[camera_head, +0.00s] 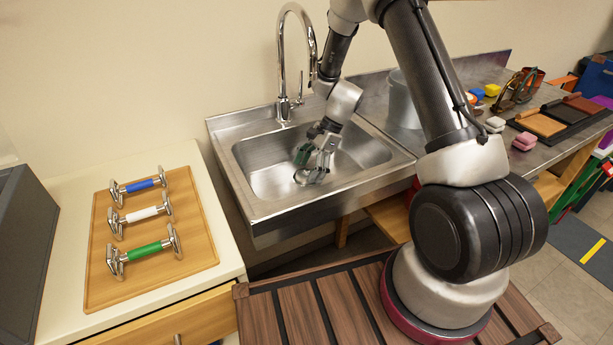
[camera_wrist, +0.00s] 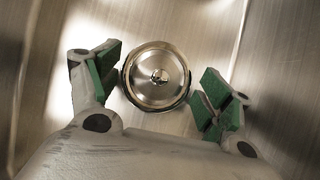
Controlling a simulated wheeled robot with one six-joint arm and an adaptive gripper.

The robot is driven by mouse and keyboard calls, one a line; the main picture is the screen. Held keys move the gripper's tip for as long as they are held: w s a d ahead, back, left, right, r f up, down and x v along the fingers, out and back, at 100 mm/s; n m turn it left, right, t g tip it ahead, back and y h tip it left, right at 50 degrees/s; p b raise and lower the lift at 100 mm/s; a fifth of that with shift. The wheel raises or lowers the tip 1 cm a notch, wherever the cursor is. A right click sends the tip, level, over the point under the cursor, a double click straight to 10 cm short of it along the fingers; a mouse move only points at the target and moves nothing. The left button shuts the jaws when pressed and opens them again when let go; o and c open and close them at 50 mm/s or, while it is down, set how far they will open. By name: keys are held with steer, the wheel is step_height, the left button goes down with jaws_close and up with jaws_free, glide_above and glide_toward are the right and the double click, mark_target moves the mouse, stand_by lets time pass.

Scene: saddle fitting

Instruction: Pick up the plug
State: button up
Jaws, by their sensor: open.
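In the wrist view my gripper (camera_wrist: 160,85) is open, with one green-padded finger on each side of the plug. The left pad is close to the plug's rim, and a slightly wider gap shows on the right. I cannot tell how far above the plug the fingertips are. In the head view my gripper (camera_head: 314,165) reaches down into the sink, and it mostly hides the plug there.
The steel sink (camera_head: 262,214) has walls around my gripper, and a tall curved faucet (camera_head: 283,65) stands behind it. A wooden tray (camera_head: 195,255) with blue, white and green handled bars is at left. A grey bucket (camera_head: 402,100) and several small items are on the right counter.

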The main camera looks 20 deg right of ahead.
steer(key=c, duration=1)
